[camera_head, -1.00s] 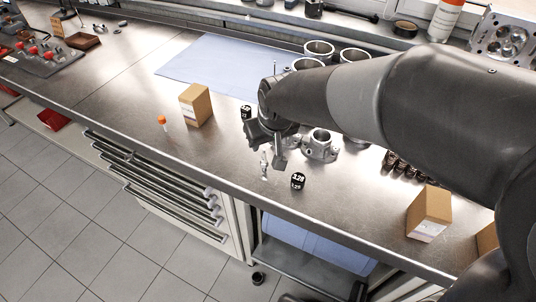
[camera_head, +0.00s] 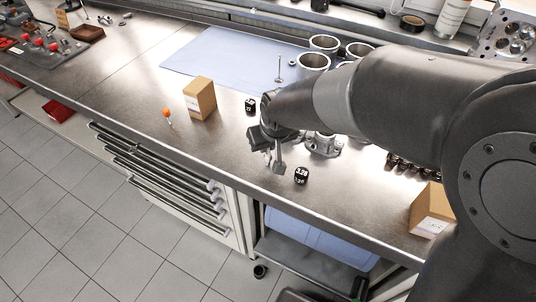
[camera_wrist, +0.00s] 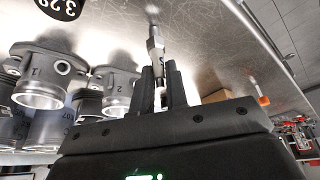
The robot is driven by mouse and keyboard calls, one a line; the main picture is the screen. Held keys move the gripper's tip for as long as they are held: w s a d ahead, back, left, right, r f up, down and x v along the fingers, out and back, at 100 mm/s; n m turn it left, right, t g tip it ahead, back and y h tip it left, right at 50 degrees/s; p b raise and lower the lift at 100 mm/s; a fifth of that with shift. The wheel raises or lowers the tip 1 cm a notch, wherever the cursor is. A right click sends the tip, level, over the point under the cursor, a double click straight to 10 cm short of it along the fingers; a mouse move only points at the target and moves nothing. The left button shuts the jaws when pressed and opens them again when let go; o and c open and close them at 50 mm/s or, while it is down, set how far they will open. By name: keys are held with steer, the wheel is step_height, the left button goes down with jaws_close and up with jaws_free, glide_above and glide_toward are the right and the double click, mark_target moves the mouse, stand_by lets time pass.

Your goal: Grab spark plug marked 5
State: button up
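The spark plug (camera_wrist: 155,38) is a slim metal piece with a pale end, with a mark that looks like a 5 or an S. In the wrist view its pale end lies between the two dark fingers of my gripper (camera_wrist: 162,85), and its metal part sticks out past the fingertips. The fingers are close beside it, but I cannot tell whether they touch it. In the head view my gripper (camera_head: 273,164) is low over the bench near its front edge, and the plug is mostly hidden there.
A smaller black block (camera_head: 250,105) and metal cylinders (camera_head: 322,145) are behind. A cardboard box (camera_head: 200,98) and an orange-topped item (camera_head: 167,114) stand left. The blue mat (camera_head: 215,60) is mostly clear.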

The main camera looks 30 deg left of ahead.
jaws_close()
